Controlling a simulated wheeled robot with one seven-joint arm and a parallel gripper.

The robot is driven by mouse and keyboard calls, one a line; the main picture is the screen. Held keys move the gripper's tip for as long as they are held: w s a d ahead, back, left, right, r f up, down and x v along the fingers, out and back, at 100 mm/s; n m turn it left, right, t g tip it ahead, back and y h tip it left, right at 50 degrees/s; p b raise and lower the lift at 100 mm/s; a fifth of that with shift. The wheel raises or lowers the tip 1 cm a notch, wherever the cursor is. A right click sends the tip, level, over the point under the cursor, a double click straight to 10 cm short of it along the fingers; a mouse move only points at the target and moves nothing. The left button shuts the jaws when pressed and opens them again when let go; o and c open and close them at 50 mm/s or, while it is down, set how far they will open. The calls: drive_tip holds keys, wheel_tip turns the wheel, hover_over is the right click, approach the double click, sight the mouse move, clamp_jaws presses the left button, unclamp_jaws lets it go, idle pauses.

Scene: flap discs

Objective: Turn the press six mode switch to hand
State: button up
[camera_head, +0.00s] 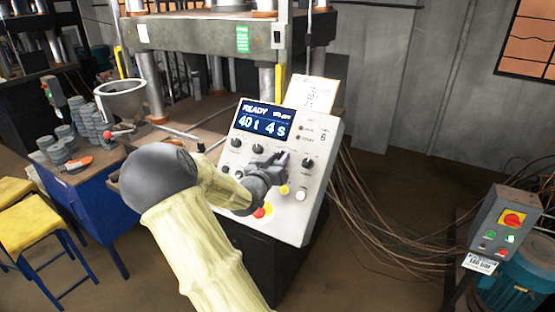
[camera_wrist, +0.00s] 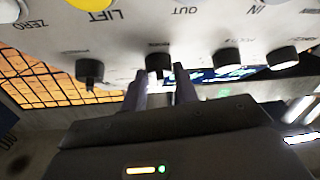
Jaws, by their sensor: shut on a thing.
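The press control panel (camera_head: 290,215) has a light grey face, a display reading READY, 40 t 4 s, and a 6 at its right. A row of black knobs runs below the display. My gripper (camera_head: 281,160) is at this row, second knob from the right. In the wrist view, where the panel looks upside down, my gripper's two fingers (camera_wrist: 166,92) are shut on a black knob (camera_wrist: 158,62), one on each side. Its label is too blurred to read surely. The gripper hides this knob in the head view, so its pointer direction cannot be told.
Another black knob (camera_head: 307,163) is close at the right. Yellow, white and red buttons sit lower on the panel, partly behind my arm. A grey switch box (camera_head: 503,225) and loose cables are at the right. A blue bench (camera_head: 85,190) with stacked discs stands left.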

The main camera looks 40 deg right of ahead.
drive_tip(key=shift+n+t, duration=0.3)
drive_tip(key=shift+n, duration=0.2)
drive_tip(key=shift+n+t+y+b, duration=0.7)
drive_tip(key=shift+n+b, duration=0.05)
drive_tip(key=shift+n, duration=0.35)
drive_tip(key=shift+s+d+n+t+y+b, duration=0.2)
drive_tip(key=shift+n+t+y+b, duration=0.25)
drive_tip(key=shift+n, duration=0.55)
drive_tip(key=n+t+y, duration=0.1)
drive_tip(key=n+y, duration=0.1)
drive_tip(key=n, duration=0.1)
drive_tip(key=shift+r+b, duration=0.15)
drive_tip(key=shift+b, duration=0.2)
drive_tip(key=shift+s+n+t+y, duration=0.15)
drive_tip(key=shift+n+t+y, duration=0.2)
drive_tip(key=shift+n+y, duration=1.25)
drive_tip(key=shift+n+h, duration=0.3)
drive_tip(key=shift+h, duration=0.05)
drive_tip(key=shift+d, duration=0.1)
drive_tip(key=o, duration=1)
drive_tip(key=shift+c, duration=0.2)
